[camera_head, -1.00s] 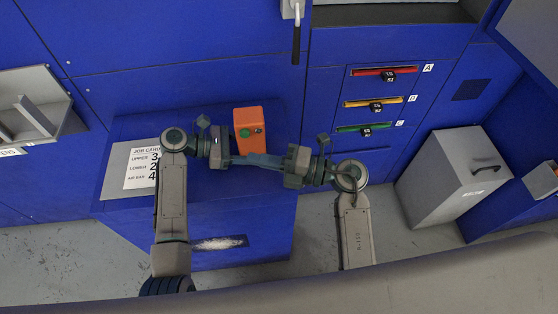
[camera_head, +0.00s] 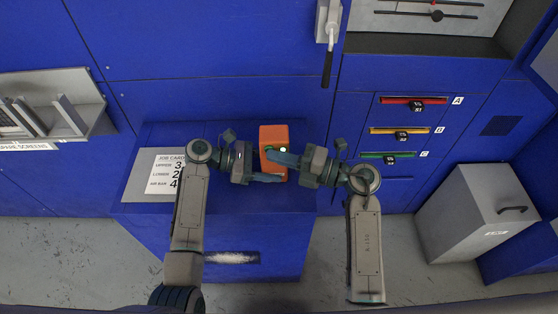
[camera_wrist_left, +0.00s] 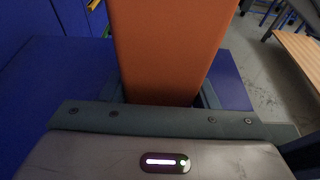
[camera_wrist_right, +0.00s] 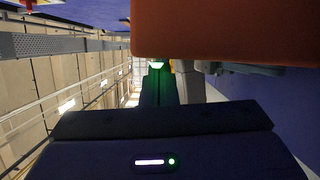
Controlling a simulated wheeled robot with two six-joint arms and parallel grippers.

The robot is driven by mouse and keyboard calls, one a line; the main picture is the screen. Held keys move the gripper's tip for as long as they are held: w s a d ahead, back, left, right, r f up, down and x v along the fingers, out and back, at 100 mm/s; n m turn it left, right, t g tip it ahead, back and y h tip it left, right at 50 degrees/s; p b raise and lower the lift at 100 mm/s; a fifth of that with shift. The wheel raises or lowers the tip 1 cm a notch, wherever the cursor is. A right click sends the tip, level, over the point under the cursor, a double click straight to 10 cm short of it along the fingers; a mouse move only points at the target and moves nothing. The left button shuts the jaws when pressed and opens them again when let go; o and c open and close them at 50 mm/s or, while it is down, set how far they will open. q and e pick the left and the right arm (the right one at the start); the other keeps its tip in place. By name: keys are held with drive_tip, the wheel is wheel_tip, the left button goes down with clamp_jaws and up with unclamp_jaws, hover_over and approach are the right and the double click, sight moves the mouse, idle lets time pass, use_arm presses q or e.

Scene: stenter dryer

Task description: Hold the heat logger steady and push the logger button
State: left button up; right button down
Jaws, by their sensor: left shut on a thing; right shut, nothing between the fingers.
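The orange heat logger (camera_head: 273,134) stands upright on the blue cabinet top in the head view. My left gripper (camera_head: 268,177) is shut around its lower part from the left. The logger's orange body (camera_wrist_left: 170,50) rises between the fingers in the left wrist view. My right gripper (camera_head: 268,154) is shut and empty, its fingertips at the logger's face over the green button, which they mostly hide. I cannot tell how far the button is pressed. A small lamp (camera_head: 284,150) beside it glows bright. A green glow (camera_wrist_right: 157,64) shows at the right fingertips in the right wrist view.
A job card (camera_head: 164,171) lies on the cabinet top left of the logger. Red, yellow and green slots with tags are on the blue wall at right, above a grey bin (camera_head: 470,215). A lever handle (camera_head: 327,65) hangs above. Grey floor is clear in front.

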drive_tip(key=shift+w, duration=0.4)
use_arm(q)
drive_tip(key=shift+o, duration=0.2)
use_arm(e)
drive_tip(key=shift+s, duration=0.1)
drive_tip(key=s+d, duration=0.7)
drive_tip(key=d, duration=0.2)
drive_tip(key=shift+f, duration=0.3)
drive_tip(key=shift+s, duration=0.1)
use_arm(q)
drive_tip(key=o, duration=0.8)
